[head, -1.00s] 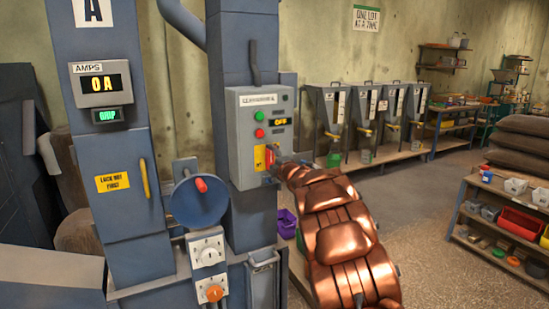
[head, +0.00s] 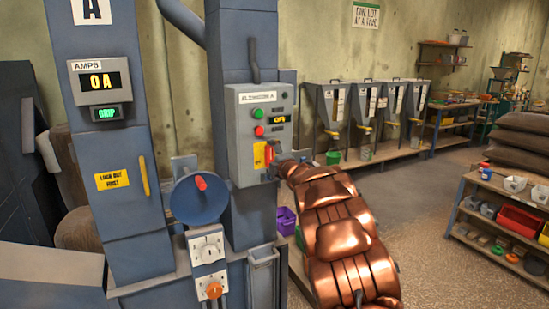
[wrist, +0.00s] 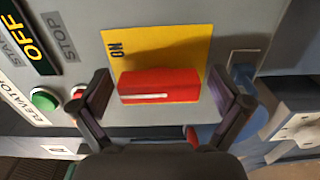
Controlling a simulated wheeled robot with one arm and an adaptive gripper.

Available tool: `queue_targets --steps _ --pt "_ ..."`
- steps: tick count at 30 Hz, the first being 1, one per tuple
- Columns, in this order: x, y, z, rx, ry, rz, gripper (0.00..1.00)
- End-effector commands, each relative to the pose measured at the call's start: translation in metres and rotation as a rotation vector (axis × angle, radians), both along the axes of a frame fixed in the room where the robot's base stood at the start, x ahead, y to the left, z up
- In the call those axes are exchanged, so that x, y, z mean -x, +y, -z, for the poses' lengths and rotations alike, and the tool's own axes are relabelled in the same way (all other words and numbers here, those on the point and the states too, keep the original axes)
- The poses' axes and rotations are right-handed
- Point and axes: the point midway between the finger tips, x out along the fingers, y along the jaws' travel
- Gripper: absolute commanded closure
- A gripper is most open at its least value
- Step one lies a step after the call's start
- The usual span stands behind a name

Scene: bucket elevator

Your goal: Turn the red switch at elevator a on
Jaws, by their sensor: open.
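The red switch (head: 269,156) is a red handle on a yellow plate, low on the grey control box (head: 247,150) labelled for elevator A. In the wrist view the red switch (wrist: 160,87) lies between the two fingers of my gripper (wrist: 162,98), with a gap on each side. My gripper is open and faces the yellow plate (wrist: 190,42), where "ON" is printed. The lit display (wrist: 30,35) reads "OFF". In the head view my gripper (head: 277,168) is at the box's lower right, its fingers mostly hidden by my arm.
Green and red buttons (head: 258,122) sit above the switch on the box. A blue disc with a red knob (head: 198,199) and a white dial box (head: 207,246) stand left and below. A purple bin (head: 286,221) is beneath. Open floor lies to the right, before a shelf (head: 465,205).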

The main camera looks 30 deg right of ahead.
Motion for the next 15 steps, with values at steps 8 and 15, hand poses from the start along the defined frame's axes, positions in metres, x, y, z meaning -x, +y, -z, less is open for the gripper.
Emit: queue_targets --steps 8,15 --pt "0.011 0.000 0.000 0.000 0.003 0.002 0.00" --pt "0.038 0.003 -0.001 0.000 0.001 0.002 0.00"
